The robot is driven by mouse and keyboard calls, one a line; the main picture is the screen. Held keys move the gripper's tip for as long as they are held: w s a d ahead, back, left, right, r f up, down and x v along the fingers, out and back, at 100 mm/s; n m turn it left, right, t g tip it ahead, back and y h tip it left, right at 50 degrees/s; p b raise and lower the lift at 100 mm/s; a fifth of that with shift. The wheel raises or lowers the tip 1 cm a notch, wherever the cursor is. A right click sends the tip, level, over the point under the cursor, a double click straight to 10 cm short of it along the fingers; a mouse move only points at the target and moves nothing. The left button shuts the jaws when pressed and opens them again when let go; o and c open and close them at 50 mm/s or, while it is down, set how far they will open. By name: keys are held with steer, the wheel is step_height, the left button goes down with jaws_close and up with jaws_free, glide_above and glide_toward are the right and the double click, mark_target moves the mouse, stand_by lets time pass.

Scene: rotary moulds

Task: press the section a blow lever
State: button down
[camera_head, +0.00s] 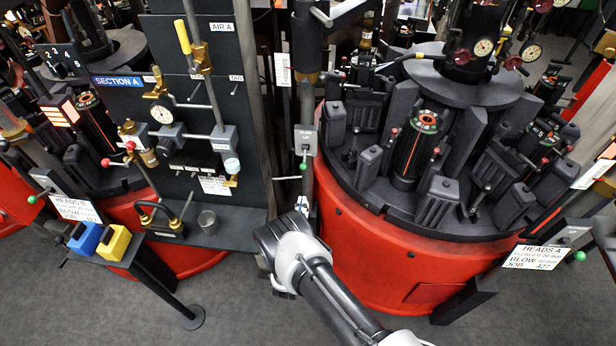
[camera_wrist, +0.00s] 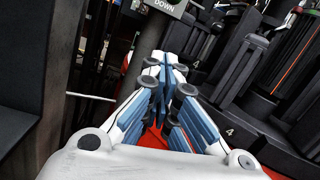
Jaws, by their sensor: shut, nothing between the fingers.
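A grey box (camera_head: 306,139) with a partly readable label ending in "UP" is mounted on the post between the SECTION A panel (camera_head: 115,82) and the right mould table. A thin lever with a small green end (camera_head: 303,167) hangs below the box. My gripper (camera_head: 302,204) is below that lever, apart from it, and its fingers are partly hidden by my wrist. In the wrist view my gripper (camera_wrist: 165,70) is shut and empty, its fingers pointing at the dark post. A plate reading "DOWN" (camera_wrist: 166,6) is just above the fingertips. Contact with the lever cannot be seen.
The round red-sided mould table (camera_head: 365,235) with several dark moulds stands close on my right. A small shelf (camera_head: 235,232) with a metal cup (camera_head: 208,222) is on the left. Yellow (camera_head: 114,243) and blue blocks stand further left.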

steer(key=w+d+r+b, duration=0.1)
steer(key=w+b, duration=0.1)
steer(key=w, duration=0.8)
steer(key=r, duration=0.1)
steer(key=s+r+p, duration=0.1)
steer(key=s+r, duration=0.1)
steer(key=r, duration=0.1)
steer(key=shift+a+p, duration=0.35)
steer(key=shift+p, duration=0.05)
steer(key=shift+a, duration=0.15)
